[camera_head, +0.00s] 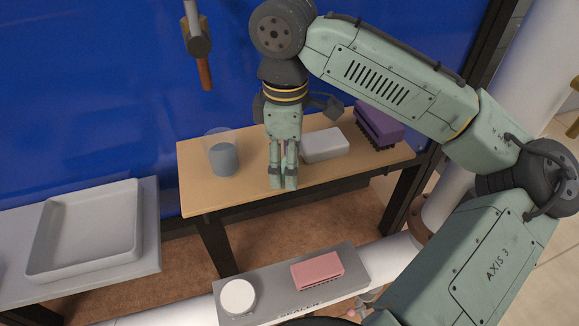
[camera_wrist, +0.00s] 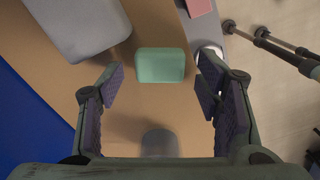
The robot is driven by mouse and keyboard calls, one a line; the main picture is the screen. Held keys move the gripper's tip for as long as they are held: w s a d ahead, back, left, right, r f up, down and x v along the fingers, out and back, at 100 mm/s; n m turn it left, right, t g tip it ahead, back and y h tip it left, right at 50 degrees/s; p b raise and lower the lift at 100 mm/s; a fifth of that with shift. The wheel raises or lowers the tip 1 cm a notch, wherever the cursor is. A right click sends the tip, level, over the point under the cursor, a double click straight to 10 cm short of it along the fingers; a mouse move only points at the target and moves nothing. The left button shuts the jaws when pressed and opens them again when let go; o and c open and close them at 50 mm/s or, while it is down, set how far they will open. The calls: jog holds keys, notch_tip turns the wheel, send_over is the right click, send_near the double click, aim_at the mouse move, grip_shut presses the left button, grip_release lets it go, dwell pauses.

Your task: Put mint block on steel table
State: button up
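The mint block (camera_wrist: 160,65) lies on the wooden table (camera_head: 200,198), seen in the wrist view just beyond and between my open fingertips. The grey table (camera_head: 150,245) at the left of the head view looks like the steel table. A light grey tray (camera_head: 128,200) stands on it.
A pale box (camera_head: 323,144), a purple brush-like block (camera_head: 378,124) and a clear cup (camera_head: 222,158) with grey contents stand on the wooden table. A pink block (camera_head: 317,270) and a white disc (camera_head: 238,296) sit on a grey platform in front. A hammer (camera_head: 198,45) hangs at the blue wall.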

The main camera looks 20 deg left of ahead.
jog(key=c, duration=0.9)
jog(key=shift+o, duration=0.2)
jog(key=shift+r, duration=0.15)
